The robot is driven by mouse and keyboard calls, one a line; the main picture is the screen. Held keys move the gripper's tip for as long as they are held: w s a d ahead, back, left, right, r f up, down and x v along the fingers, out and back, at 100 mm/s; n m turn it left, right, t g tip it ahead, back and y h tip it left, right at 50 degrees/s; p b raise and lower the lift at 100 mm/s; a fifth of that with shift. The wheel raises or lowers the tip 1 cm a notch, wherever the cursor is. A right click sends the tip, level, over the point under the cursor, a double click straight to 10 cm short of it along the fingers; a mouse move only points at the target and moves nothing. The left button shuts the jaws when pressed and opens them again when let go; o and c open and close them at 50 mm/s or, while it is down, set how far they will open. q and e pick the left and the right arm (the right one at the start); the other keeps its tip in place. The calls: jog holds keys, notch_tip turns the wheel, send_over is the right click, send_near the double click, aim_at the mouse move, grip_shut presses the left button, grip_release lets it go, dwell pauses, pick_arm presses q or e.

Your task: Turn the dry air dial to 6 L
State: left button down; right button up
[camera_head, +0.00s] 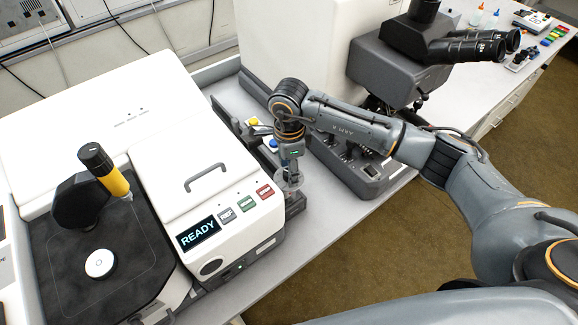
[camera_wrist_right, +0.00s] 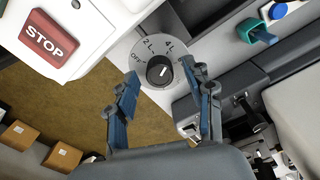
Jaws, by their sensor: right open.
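The dry air dial (camera_wrist_right: 159,70) shows in the wrist view as a dark round knob on a grey disc. The disc reads OFF, 2 L and 4 L; the right finger covers its right edge, and I see no 6 L mark. A short white line on the knob tilts up, but I cannot tell its exact setting. My right gripper (camera_wrist_right: 160,78) is open, with one finger on each side of the knob and visible gaps. In the head view the right gripper (camera_head: 291,172) hangs over the dial's disc, hiding most of it. My left gripper is not in view.
The white instrument (camera_head: 160,140) with a READY display (camera_head: 198,234) stands to the left. A red STOP button (camera_wrist_right: 46,38) is near the dial. A grey control panel (camera_head: 365,175) and the microscope (camera_head: 400,65) stand to the right. A teal knob (camera_wrist_right: 258,33) sits upper right.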

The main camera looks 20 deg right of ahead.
grip_shut()
jog(key=m+b, duration=0.4)
jog(key=shift+f, duration=0.15)
jog(key=m+b, duration=0.2)
jog(key=m, duration=0.1)
jog(key=shift+b, duration=0.3)
jog(key=shift+r+m+b, duration=0.2)
jog(key=shift+m+b, duration=0.65)
jog(key=shift+m, duration=0.55)
grip_release()
